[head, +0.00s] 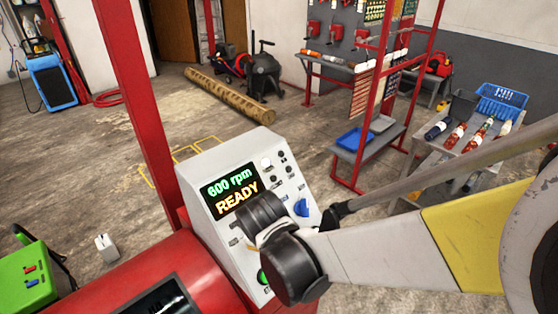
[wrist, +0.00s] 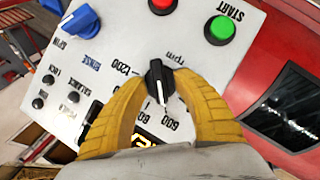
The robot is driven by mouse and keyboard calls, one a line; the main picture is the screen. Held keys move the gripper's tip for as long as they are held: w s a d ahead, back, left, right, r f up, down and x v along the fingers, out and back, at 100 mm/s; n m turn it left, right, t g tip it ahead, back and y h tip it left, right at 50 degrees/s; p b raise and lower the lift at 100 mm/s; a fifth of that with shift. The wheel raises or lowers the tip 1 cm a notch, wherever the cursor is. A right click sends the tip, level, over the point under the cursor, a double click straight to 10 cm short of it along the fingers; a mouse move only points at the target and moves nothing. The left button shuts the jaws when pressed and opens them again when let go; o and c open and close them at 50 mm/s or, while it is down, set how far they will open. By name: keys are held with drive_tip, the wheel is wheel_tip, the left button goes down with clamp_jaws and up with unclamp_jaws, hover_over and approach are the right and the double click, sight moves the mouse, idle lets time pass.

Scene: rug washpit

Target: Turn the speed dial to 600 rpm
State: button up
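The speed dial (wrist: 156,78) is a black knob with a white pointer line on a pale control panel (head: 207,187). In the wrist view its pointer is toward the lower edge, near the 600 label (wrist: 172,123). The display (head: 232,194) in the head view reads 600 rpm and READY. My gripper (wrist: 162,77) has its two yellow fingers on either side of the dial, their tips close against its sides, seemingly shut on it. In the head view my wrist and arm hide the dial and fingers.
A green START button (wrist: 220,30) and a red button (wrist: 162,5) sit near the dial. A red post (head: 140,85) stands just behind the panel. A grey table (head: 440,143) with bottles is at right.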

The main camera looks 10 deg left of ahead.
drive_tip(key=shift+r, duration=0.1)
drive_tip(key=v, duration=1.2)
drive_tip(key=shift+d, duration=0.1)
drive_tip(key=s+d+f+m+b, duration=0.1)
drive_tip(key=d+f+m+b, duration=0.1)
drive_tip(key=d+m, duration=0.3)
drive_tip(key=s+d+f+m+h+b, duration=0.1)
drive_tip(key=d+m, duration=0.5)
drive_tip(key=d, duration=0.7)
drive_tip(key=s+d+f+m+b, duration=0.3)
drive_tip(key=d+f+m+b, duration=0.2)
drive_tip(key=d, duration=0.4)
drive_tip(key=shift+d+t+h+b, duration=0.3)
drive_tip(key=shift+t+h+b, duration=0.1)
drive_tip(key=shift+b, duration=0.25)
drive_tip(key=shift+s, duration=0.1)
